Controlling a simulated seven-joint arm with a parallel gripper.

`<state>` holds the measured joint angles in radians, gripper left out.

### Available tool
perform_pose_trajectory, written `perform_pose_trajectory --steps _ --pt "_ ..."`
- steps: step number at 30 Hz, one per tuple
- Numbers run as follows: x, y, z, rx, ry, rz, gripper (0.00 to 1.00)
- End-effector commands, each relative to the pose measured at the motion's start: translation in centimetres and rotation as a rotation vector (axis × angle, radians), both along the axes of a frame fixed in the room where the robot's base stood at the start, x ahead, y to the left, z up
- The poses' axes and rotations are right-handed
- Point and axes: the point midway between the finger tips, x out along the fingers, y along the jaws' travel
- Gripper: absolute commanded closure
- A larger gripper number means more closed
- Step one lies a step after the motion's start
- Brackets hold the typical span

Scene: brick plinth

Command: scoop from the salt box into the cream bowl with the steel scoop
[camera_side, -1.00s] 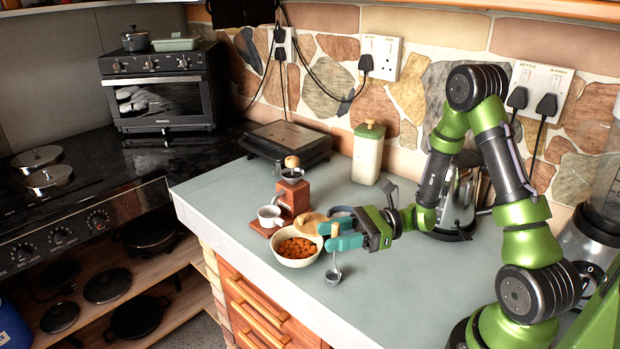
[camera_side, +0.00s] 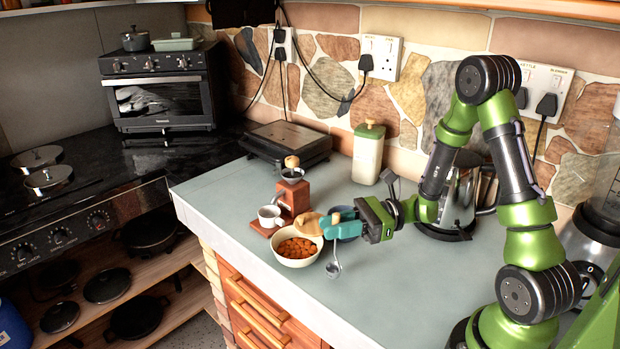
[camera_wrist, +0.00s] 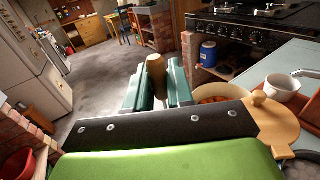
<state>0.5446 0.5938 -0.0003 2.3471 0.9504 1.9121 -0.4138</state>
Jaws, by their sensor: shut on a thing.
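My gripper (camera_side: 326,228) has teal fingers shut on the steel scoop (camera_side: 333,269). In the side view the scoop hangs below the fingers, just right of the cream bowl, above the counter. In the wrist view my gripper (camera_wrist: 157,90) has the scoop's wooden handle (camera_wrist: 155,72) between its fingers. The cream bowl (camera_side: 283,262) holds orange pieces; its rim also shows in the wrist view (camera_wrist: 240,89). A dark blue vessel (camera_side: 350,217) is partly hidden behind my gripper; I cannot tell whether it is the salt box. Whether the scoop holds anything is unclear.
A round wooden lid (camera_wrist: 280,128) with a knob lies close beside the cream bowl. A wooden grinder (camera_side: 293,195) and white cup (camera_side: 269,216) stand behind the bowl. A green-and-cream canister (camera_side: 368,158) and steel kettle (camera_side: 461,195) stand further back. The front-right counter is clear.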

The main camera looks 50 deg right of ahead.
Motion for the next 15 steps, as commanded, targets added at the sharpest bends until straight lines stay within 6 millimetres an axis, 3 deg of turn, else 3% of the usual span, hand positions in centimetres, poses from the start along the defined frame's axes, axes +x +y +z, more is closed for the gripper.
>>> perform_pose_trajectory --steps 9,15 --pt "0.0 0.0 5.8 -0.002 -0.006 0.001 1.0" --pt "0.6 -1.1 7.1 -0.002 0.002 -0.031 1.0"
